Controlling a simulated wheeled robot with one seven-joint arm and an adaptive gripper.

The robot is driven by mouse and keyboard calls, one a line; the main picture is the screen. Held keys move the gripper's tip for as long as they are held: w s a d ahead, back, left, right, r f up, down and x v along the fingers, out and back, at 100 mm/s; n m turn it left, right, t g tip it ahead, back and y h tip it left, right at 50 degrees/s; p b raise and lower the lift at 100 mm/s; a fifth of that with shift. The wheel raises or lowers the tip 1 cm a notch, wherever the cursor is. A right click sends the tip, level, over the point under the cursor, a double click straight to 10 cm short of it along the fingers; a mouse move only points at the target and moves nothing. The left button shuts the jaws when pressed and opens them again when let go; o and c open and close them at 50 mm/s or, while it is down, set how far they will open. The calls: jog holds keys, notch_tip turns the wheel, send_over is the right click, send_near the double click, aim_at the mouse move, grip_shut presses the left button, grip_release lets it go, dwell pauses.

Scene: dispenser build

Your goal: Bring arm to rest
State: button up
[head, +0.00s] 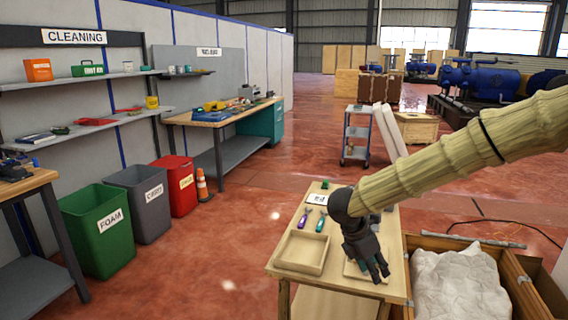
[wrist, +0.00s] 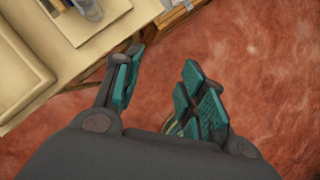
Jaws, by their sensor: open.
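My gripper (head: 372,268) is at the end of my tan-sleeved arm, low over the front right part of a small wooden table (head: 283,258). In the wrist view my gripper (wrist: 155,90) is open, with teal pads apart and nothing between them. Red floor shows between and beyond the fingers there. The wooden table (wrist: 112,30) fills the upper left corner of the wrist view. My arm and gripper hide part of the tabletop in the head view.
On the table are an empty shallow tray (head: 302,252), a purple-handled tool (head: 304,219) and a teal-handled tool (head: 320,222). A wooden crate (head: 518,290) with a white bag (head: 460,285) stands close on the right. Bins (head: 100,230) stand at left. Red floor is open between.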

jog(key=s+d+f+n+t+p, duration=0.1)
jog(key=s+f+n, duration=0.3)
jog(key=f+n, duration=0.45)
jog(key=s+f+n+t, duration=0.2)
jog(key=s+f+n, duration=0.2)
jog(key=f+n, duration=0.45)
jog(key=s+d+f+n+t+p, duration=0.1)
jog(key=s+f+n, duration=0.3)
jog(key=f+n, duration=0.45)
jog(key=s+a+f+n+g+y, duration=0.1)
jog(key=s+f+n, duration=0.2)
jog(key=s+n, duration=0.5)
jog(key=s+a+f+n+g+y, duration=0.1)
jog(key=s+f+n+g+y, duration=0.1)
jog(key=s+n, duration=0.6)
jog(key=s+a+f+n+g+y, duration=0.1)
jog(key=s+f+n, duration=0.3)
jog(key=s+n, duration=0.4)
jog(key=s+g+y, duration=0.1)
jog(key=s, duration=0.5)
jog(key=shift+s+f+p, duration=0.25)
jog(key=shift+f+p, duration=0.1)
